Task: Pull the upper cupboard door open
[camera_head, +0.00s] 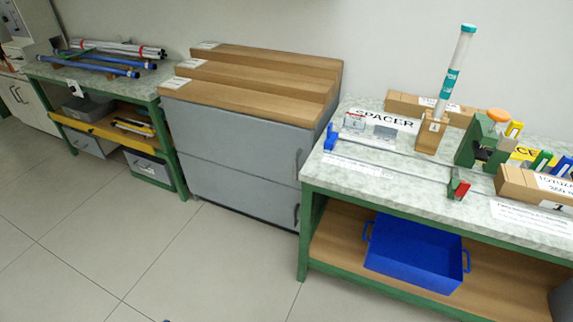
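The grey cupboard stands in the middle of the view, against the wall, under a stepped wooden top (235,92). Its upper door (235,135) is a wide grey panel and looks closed. A dark vertical handle (298,160) is near the right edge of the upper door. The lower door (235,190) is a similar grey panel, also looking closed, with its own dark handle (297,215) at the right.
The right workbench (340,175) stands close to the cupboard's right side and holds several tools and boxes. A blue crate (415,255) sits on its lower shelf. A left workbench (150,92) with rods stands beside the cupboard. The tiled floor (200,265) in front is clear.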

